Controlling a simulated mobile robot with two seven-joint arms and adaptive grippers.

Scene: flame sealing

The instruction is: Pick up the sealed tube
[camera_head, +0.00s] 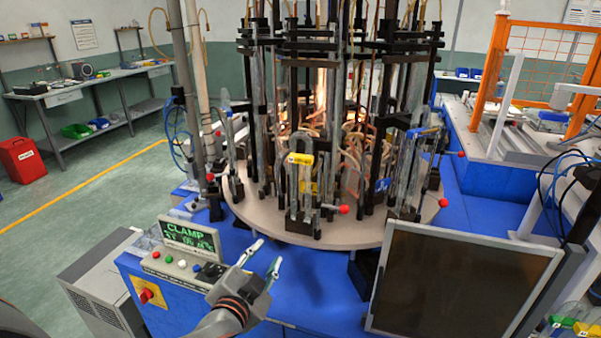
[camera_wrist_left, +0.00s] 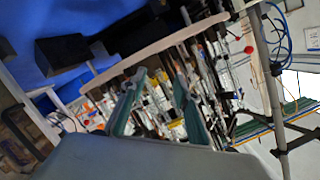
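A round turntable (camera_head: 318,236) carries several upright clear glass tubes in dark clamp stations. The front station holds a clear tube (camera_head: 293,190) with a yellow-and-white block near its top. I cannot tell which tube is sealed. My left gripper (camera_head: 266,257) is open and empty, in front of and below the turntable rim, beside the control box. In the left wrist view its two fingers (camera_wrist_left: 156,92) are spread, with the tilted turntable edge (camera_wrist_left: 150,45) and the tube stations beyond them. The tubes there are small and partly hidden by the fingers. My right gripper is not in view.
A control box (camera_head: 182,250) reading CLAMP stands left of the gripper. A dark panel (camera_head: 458,282) stands at the front right. Flames (camera_head: 321,95) glow among the rear stations.

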